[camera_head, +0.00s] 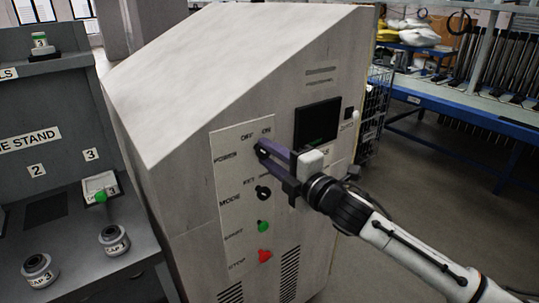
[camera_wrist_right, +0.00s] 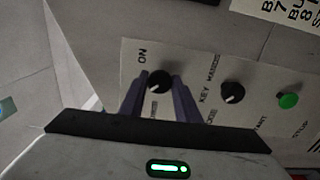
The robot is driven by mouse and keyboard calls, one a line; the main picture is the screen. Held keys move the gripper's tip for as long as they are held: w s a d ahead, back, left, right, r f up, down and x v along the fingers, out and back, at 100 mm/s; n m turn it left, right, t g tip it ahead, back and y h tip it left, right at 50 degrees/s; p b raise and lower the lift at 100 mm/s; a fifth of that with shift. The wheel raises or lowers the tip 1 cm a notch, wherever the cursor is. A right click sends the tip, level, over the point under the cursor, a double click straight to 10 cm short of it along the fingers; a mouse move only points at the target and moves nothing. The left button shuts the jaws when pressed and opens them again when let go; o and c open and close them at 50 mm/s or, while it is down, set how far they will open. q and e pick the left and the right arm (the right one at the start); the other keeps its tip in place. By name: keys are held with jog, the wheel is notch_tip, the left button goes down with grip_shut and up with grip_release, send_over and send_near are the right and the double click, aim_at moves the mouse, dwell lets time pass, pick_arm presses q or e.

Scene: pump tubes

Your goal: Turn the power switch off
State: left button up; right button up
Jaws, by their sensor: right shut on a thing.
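The power switch is a black rotary knob (camera_wrist_right: 160,79) at the top of a pale panel (camera_head: 226,175) on the grey cabinet, with OFF and ON labels above it. My right gripper (camera_head: 261,149) reaches it from the right, and its purple fingers are shut on the knob. In the right wrist view the fingers (camera_wrist_right: 159,98) stand on either side of the knob. In the head view the fingers hide most of the knob, and I cannot tell for sure which label it points to. My left gripper is not in view.
Below the switch are a black mode knob (camera_head: 263,193), a green start button (camera_head: 263,226) and a red stop button (camera_head: 264,255). A dark screen (camera_head: 317,122) is at upper right. A grey stand (camera_head: 40,130) with caps is at left, a blue workbench (camera_head: 465,112) at right.

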jog(key=o, duration=1)
jog(key=b+v, duration=0.1)
jog(key=v, duration=0.9)
jog(key=shift+s+d, duration=0.1)
jog(key=shift+s, duration=0.05)
